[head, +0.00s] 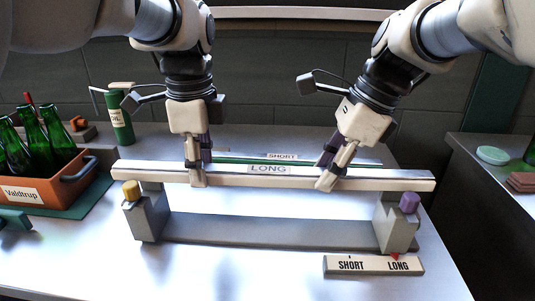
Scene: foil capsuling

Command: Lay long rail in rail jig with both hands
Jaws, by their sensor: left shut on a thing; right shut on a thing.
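The long rail (380,181) is a pale bar with a LONG label, held level across the middle of the head view. The rail jig (270,230) is a grey base with an upright block at each end, a yellow knob on the left block and a purple knob on the right. The rail is over the jig, its ends reaching past both blocks; I cannot tell whether it touches them. My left gripper (198,177) is shut on the rail left of the label. My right gripper (330,178) is tilted and shut on it right of the label.
A green rail labelled SHORT (235,160) lies behind. A SHORT/LONG sign plate (373,265) with a red marker is at front right. A side table (480,180) is at right.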

